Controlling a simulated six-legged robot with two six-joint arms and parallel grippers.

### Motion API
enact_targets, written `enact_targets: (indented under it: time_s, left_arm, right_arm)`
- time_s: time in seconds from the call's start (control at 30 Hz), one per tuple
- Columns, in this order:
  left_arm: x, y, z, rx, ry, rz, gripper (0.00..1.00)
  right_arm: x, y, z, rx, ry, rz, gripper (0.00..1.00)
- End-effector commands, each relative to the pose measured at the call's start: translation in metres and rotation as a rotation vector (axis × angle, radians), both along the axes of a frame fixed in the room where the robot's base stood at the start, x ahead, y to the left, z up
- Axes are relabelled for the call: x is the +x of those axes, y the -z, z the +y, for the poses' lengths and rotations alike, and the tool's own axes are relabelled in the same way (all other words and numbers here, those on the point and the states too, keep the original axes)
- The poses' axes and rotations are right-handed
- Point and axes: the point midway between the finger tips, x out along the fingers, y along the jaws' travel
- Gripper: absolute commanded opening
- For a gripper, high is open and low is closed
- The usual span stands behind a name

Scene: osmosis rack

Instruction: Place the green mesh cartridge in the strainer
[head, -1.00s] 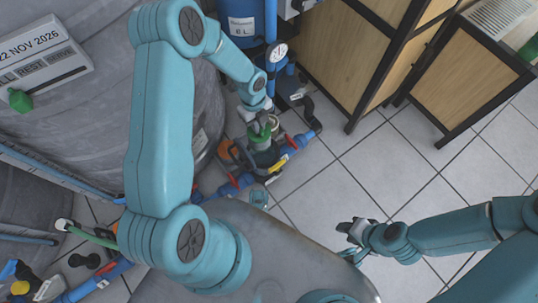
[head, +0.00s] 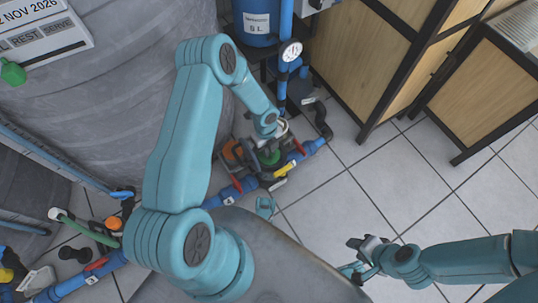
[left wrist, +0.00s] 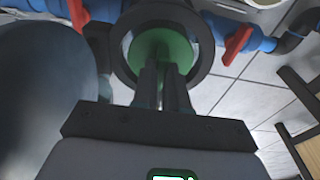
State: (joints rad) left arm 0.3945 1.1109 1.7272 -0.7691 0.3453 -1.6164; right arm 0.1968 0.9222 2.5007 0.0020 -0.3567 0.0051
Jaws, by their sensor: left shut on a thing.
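The green mesh cartridge (left wrist: 178,46) shows in the left wrist view as a bright green round shape inside the dark ring of the strainer (left wrist: 121,73). My left gripper (left wrist: 164,68) points into that ring, its two fingers close together and shut on the cartridge's middle.
A blue pipe (head: 222,196) with red and yellow handles runs through the strainer. A pressure gauge (head: 291,50) and a blue filter housing (head: 256,22) stand behind. A large grey tank (head: 115,95) is at left. Tiled floor (head: 385,180) is open at right.

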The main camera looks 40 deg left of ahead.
Motion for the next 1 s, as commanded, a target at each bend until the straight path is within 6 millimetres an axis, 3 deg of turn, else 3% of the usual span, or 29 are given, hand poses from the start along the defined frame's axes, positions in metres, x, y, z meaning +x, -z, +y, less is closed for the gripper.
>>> enact_targets:
  time_s: [0.2, 0.63, 0.67, 0.7, 1.0]
  left_arm:
    - [-0.001, 0.038, -0.002, -0.001, -0.001, 0.003, 0.00]
    - [0.000, 0.043, -0.002, 0.000, 0.000, 0.001, 0.00]
    - [0.000, 0.041, -0.002, 0.000, 0.000, 0.001, 0.23]
    - [0.000, 0.041, -0.002, 0.000, 0.000, 0.001, 0.36]
    - [0.000, 0.040, -0.002, 0.000, 0.000, 0.001, 0.38]
  right_arm:
    - [0.003, 0.017, -0.003, -0.002, 0.011, -0.004, 0.38]
    - [0.006, 0.020, -0.004, -0.004, 0.013, -0.013, 0.38]
    - [0.006, 0.018, -0.004, -0.004, 0.013, -0.013, 0.38]
    - [0.005, 0.018, -0.004, -0.004, 0.013, -0.013, 0.38]
    - [0.005, 0.017, -0.003, -0.004, 0.013, -0.012, 0.38]
